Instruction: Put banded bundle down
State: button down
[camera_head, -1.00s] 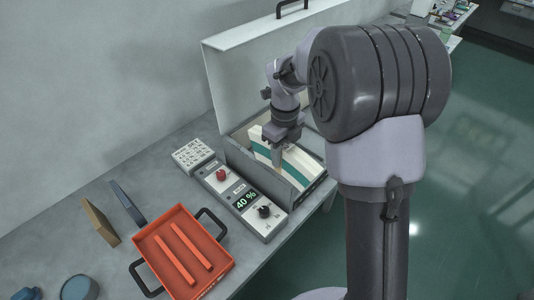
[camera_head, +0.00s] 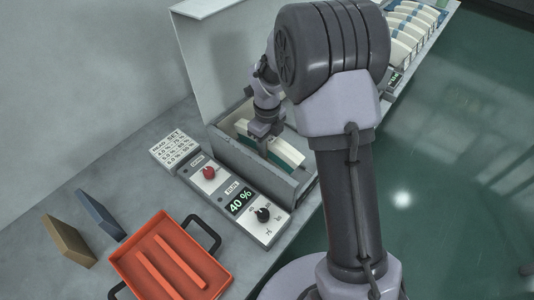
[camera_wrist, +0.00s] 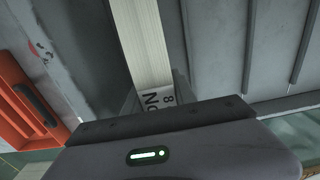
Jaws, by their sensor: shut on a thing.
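The banded bundle (camera_head: 287,152) is a cream block with a teal band. It is inside the open grey box (camera_head: 250,172), between its walls. My gripper (camera_head: 263,148) points down into the box and is shut on the bundle. In the wrist view the bundle (camera_wrist: 142,40) is a pale ridged strip running up from the gripper, with a printed "No 8" label at its near end. The fingertips are hidden there, and I cannot tell whether the bundle touches the box floor.
The box's raised lid (camera_head: 215,70) stands behind it. An orange tray (camera_head: 130,265) with two bars is at lower left. Several cream pieces (camera_head: 405,40) stand at upper right.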

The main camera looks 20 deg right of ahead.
jog(key=shift+f+b, duration=0.3)
jog(key=shift+f, duration=1)
jog(key=c, duration=1)
grip_release()
notch_tip(320, 180, up, 12)
jog(key=p, duration=0.4)
jog(key=s+a+r+n+t, duration=0.1)
jog(key=s+r+n, duration=0.2)
jog(key=r+n, duration=0.15)
jog(key=s+r+n+t, duration=0.1)
jog(key=s+r+n, duration=0.2)
jog(key=r, duration=0.3)
jog(key=s+a+r+n+t, duration=0.1)
jog(key=s+r+n, duration=0.1)
jog(key=s+n, duration=0.3)
jog(key=s+a+r+n+t+y, duration=0.1)
jog(key=s+r+n, duration=0.1)
jog(key=s+n, duration=0.4)
jog(key=s+a+r+n+t+y, duration=0.1)
jog(key=s+r+n, duration=0.1)
jog(key=s+n, duration=0.4)
jog(key=shift+s+t, duration=0.4)
jog(key=shift+s, duration=0.65)
